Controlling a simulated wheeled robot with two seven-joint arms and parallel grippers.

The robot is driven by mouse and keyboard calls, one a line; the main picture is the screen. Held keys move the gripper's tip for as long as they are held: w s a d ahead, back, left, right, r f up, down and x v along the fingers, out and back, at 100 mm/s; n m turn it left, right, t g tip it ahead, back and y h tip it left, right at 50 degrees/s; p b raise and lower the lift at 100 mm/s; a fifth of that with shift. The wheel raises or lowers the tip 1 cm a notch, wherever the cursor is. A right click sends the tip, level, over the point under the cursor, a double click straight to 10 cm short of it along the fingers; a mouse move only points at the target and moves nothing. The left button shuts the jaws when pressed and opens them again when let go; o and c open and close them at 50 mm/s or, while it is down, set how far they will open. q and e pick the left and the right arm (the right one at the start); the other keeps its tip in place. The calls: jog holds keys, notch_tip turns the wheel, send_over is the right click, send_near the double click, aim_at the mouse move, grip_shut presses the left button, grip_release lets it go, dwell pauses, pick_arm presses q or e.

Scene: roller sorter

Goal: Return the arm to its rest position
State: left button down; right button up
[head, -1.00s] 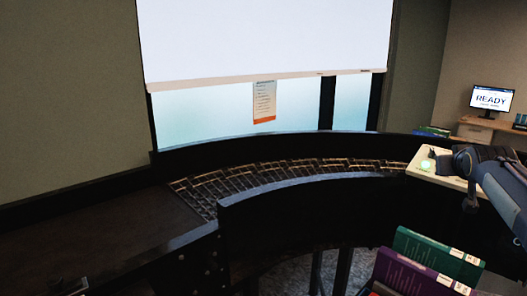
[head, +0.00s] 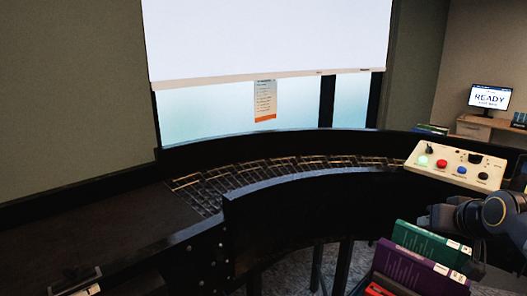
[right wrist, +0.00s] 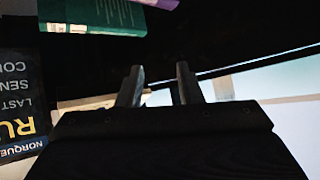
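My right arm (head: 500,212) is at the right edge of the head view, in front of the control panel and above the books. In the right wrist view my right gripper (right wrist: 160,84) has its two fingers apart, with nothing between them. The control panel (head: 452,168) is pale, with green, red, blue and black buttons and a dark knob; the green one is lit. My left gripper does not show clearly in any view.
A curved roller conveyor (head: 290,168) runs between dark side walls. Green (head: 432,243) and purple (head: 415,270) books stand at the lower right, close below my right arm; the green one also shows in the right wrist view (right wrist: 95,14). A monitor (head: 490,98) reads READY.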

jog(key=s+a+f+n+g+y, duration=0.1)
jog(key=s+a+f+g+y, duration=0.1)
jog(key=s+a+f, duration=0.6)
jog(key=s+a+f+g+y, duration=0.2)
jog(key=s+a+f, duration=0.6)
jog(key=s+a, duration=0.4)
jog(key=s+y, duration=0.1)
jog(key=s, duration=0.2)
jog(key=shift+s+n+g, duration=0.3)
jog(key=shift+n, duration=0.1)
jog(key=shift+a, duration=0.1)
